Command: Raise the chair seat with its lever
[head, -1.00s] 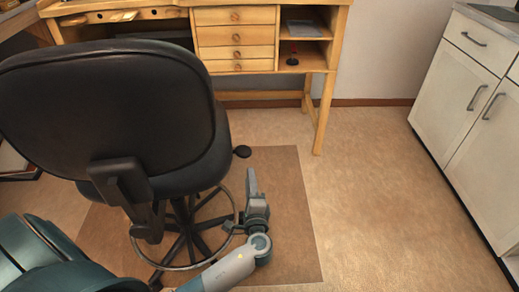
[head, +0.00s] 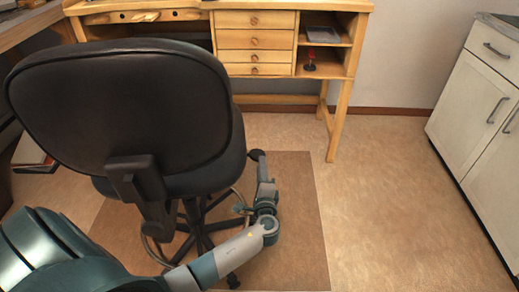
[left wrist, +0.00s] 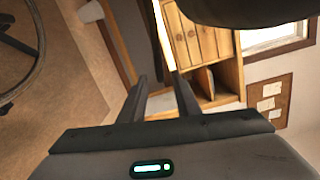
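The black office chair (head: 120,100) stands at the left of the head view with its backrest towards me. Its seat (head: 215,170) shows below the backrest. The lever's dark knob (head: 256,155) sticks out at the right of the seat. My left gripper (head: 264,176) points away from me just below the knob; I cannot tell if they touch. In the left wrist view its two fingers (left wrist: 160,78) are apart with nothing seen between them. A large dark shape, probably the seat's underside (left wrist: 245,10), fills the top right there. My right gripper is not in view.
The chair's foot ring and legs (head: 200,235) stand close to my left arm, on a brown mat (head: 300,230). A wooden bench (head: 255,40) is behind the chair. White cabinets (head: 470,120) stand at the right. The floor between mat and cabinets is clear.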

